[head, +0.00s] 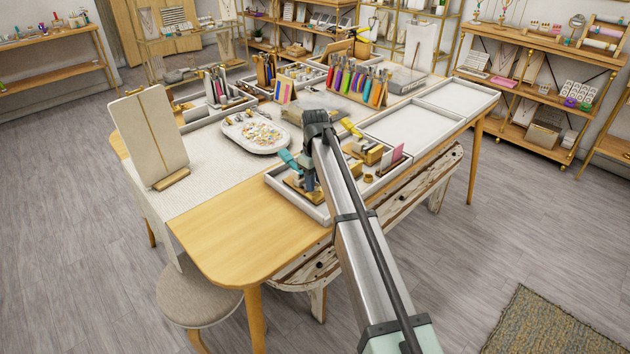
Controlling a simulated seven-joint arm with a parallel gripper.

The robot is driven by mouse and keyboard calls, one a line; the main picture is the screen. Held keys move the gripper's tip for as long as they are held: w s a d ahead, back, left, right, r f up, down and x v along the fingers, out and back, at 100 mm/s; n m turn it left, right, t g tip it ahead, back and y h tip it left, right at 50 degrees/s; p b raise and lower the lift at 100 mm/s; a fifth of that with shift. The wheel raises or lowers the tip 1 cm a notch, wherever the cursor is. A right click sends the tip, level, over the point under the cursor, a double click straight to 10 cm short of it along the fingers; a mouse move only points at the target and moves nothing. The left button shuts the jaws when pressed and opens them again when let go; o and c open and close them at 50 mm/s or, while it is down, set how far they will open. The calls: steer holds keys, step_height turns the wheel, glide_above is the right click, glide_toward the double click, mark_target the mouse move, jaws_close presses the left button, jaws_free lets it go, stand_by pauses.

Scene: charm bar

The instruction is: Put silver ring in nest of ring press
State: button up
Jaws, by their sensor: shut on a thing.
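My gripper (309,186) points down over the front white tray (285,196) on the table. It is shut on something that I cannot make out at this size. A brass-coloured base (297,185) lies in this tray right by my fingers, with a teal handle (288,158) rising to the left. It may be the ring press, but my gripper and arm partly cover it, and its nest cannot be seen. The silver ring cannot be picked out in this view. Another brass tool (371,156) with a yellow handle (352,128) stands to the right.
A white dish of colourful charms (256,133) lies behind and left of my gripper. A tall beige display board (151,132) stands at the left. Racks of coloured pieces (357,84) stand at the back. The bare wood (240,225) at the table's front left is clear.

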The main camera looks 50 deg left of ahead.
steer(key=shift+f, duration=0.85)
stand_by(1.4)
steer(key=o, duration=1)
steer(key=shift+r, duration=0.1)
step_height(320, 180, up, 14)
steer(key=shift+f, duration=0.2)
stand_by(0.4)
